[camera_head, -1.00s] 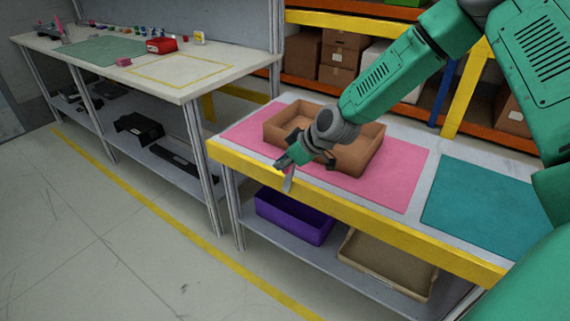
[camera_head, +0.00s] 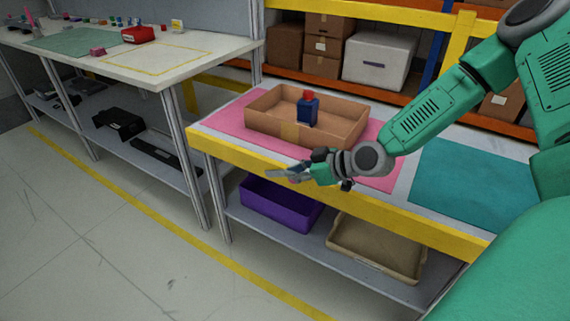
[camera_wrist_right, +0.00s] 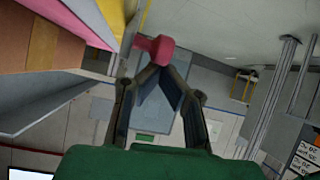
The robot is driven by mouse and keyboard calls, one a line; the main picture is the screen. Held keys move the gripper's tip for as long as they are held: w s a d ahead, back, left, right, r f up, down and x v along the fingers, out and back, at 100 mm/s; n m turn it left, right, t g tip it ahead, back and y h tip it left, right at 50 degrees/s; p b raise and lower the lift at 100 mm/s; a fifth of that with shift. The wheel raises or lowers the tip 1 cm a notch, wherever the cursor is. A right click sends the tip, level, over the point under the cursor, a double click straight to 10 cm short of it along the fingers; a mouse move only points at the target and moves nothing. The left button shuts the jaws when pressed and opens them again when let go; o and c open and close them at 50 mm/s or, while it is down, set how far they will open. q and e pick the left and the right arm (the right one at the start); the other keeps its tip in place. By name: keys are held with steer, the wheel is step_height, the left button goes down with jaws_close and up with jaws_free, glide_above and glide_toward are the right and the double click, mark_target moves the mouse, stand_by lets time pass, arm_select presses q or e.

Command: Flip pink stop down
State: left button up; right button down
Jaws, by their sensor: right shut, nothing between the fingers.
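A pink stop (camera_wrist_right: 155,47) shows in the right wrist view, just past my fingertips, beside the edge of the workbench. I cannot tell whether the tips touch it. In the head view I cannot make it out near my gripper. My right gripper (camera_head: 272,174) is in front of the yellow front edge of the bench, its fingers pointing left. In the right wrist view its fingers (camera_wrist_right: 157,72) meet at the tips with nothing held. My left gripper is not in view.
A brown box (camera_head: 262,122) stands on the pink mat (camera_head: 226,123), with a blue block with a red top (camera_head: 308,110) inside. A teal mat (camera_head: 466,190) lies to the right. A purple bin (camera_head: 270,203) and a tan tray (camera_head: 372,252) sit on the shelf below.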

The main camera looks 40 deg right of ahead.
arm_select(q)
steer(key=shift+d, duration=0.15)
arm_select(e)
steer(key=shift+s+d+f, duration=0.25)
steer(key=shift+s+f, duration=0.25)
steer(key=shift+f, duration=0.3)
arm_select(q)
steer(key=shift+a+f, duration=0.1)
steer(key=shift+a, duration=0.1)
arm_select(e)
steer(key=shift+a, duration=0.15)
